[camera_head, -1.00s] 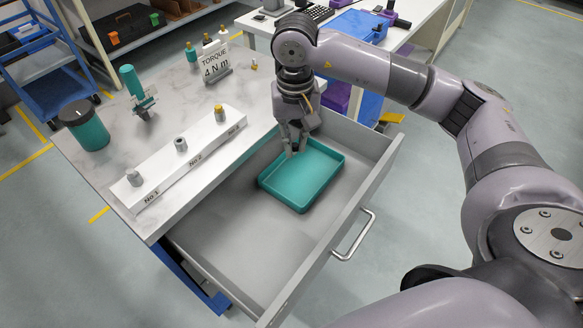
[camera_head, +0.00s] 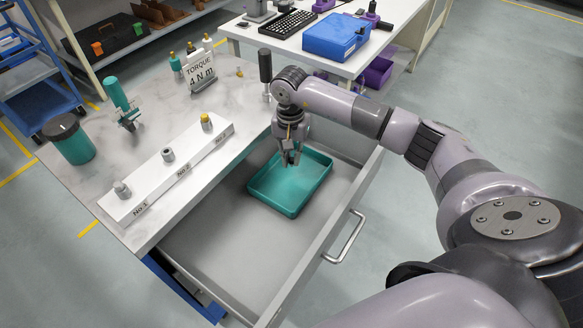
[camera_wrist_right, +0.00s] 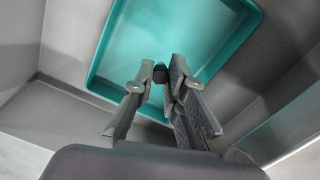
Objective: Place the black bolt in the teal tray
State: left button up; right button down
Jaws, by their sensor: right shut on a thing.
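The teal tray (camera_head: 290,205) lies in the open grey drawer, and it also shows in the right wrist view (camera_wrist_right: 108,58). My right gripper (camera_head: 290,160) is above the tray's far part, pointing down. In the right wrist view my right gripper (camera_wrist_right: 163,75) is shut on a small dark piece, the black bolt (camera_wrist_right: 160,73), held between the fingertips over the tray. The bolt is too small to make out in the head view. The tray floor that shows is empty. My left gripper is in neither view.
The open drawer (camera_head: 225,255) has a handle (camera_head: 345,238) at its front. On the marble worktop (camera_head: 90,185) are a white numbered block (camera_head: 150,188) with several fittings, a torque sign (camera_head: 200,72), a teal canister (camera_head: 70,140) and a black-handled tool (camera_head: 265,68). A blue box (camera_head: 337,36) sits behind.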

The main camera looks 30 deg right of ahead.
aim_at(291, 166)
notch_tip(291, 166, down, 6)
jog(key=shift+r, duration=0.2)
jog(key=shift+f, duration=0.2)
jog(key=c, duration=2.1)
grip_release()
jog(key=shift+f, duration=0.1)
jog(key=o, duration=0.5)
jog(key=shift+r, duration=0.25)
jog(key=shift+w+r, duration=0.1)
jog(key=shift+r, duration=0.25)
notch_tip(291, 166, up, 11)
jog(key=shift+a+r+b, duration=0.1)
jog(key=shift+r+b, duration=0.05)
jog(key=shift+b, duration=0.45)
